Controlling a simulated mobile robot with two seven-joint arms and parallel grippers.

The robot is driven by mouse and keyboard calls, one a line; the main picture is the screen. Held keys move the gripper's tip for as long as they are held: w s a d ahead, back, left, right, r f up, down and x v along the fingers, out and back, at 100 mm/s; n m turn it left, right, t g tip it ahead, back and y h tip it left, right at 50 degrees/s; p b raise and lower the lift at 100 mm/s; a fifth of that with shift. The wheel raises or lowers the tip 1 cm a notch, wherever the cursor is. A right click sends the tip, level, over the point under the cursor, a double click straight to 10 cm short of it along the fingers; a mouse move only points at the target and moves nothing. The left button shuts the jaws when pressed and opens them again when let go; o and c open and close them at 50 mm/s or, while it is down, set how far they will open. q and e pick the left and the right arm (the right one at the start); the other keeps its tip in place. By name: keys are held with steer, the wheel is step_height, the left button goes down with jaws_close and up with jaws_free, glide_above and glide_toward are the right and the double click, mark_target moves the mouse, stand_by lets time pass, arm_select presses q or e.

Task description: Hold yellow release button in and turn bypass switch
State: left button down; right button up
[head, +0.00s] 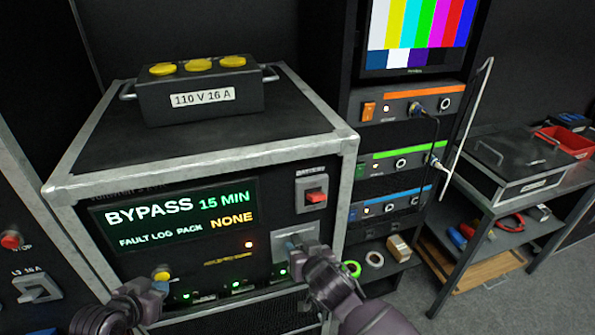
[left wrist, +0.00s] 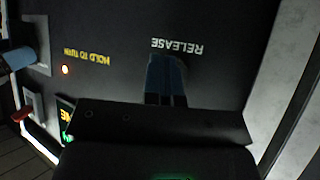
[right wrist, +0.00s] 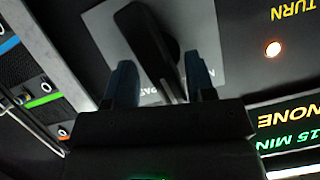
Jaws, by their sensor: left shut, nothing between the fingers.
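The yellow release button (head: 162,273) is at the lower left of the panel. My left gripper (head: 160,285) is shut and empty at it. In the left wrist view its fingertips (left wrist: 166,70) meet the panel below the RELEASE label and hide the button, so I cannot tell whether it is pressed in. The bypass switch is a dark lever (right wrist: 153,48) on a grey plate (right wrist: 190,25). My right gripper (right wrist: 160,82) is open, one finger on each side of the lever, with gaps visible. In the head view this gripper (head: 292,245) covers most of the switch.
The display (head: 170,215) reads BYPASS 15 MIN, FAULT LOG PACK NONE. An orange light (left wrist: 65,70) glows by the HOLD TO TURN label. A red battery rocker (head: 316,197) sits above the switch plate. A 110 V box (head: 200,95) stands on the case.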

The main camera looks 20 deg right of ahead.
steer(key=shift+s+d+f+m+y, duration=0.1)
steer(key=shift+d+m+y, duration=0.25)
steer(key=shift+m+y, duration=0.65)
steer(key=v, duration=1.2)
steer(key=s+d+f+n+g+h, duration=0.1)
steer(key=s+d+f+n, duration=0.1)
steer(key=s+d+f, duration=0.2)
steer(key=s+d+f+n+g+h, duration=0.1)
steer(key=s+d+f+n+h, duration=0.1)
steer(key=s+d+f, duration=0.2)
steer(key=s+f, duration=0.3)
steer(key=f, duration=0.2)
steer(key=shift+f, duration=0.25)
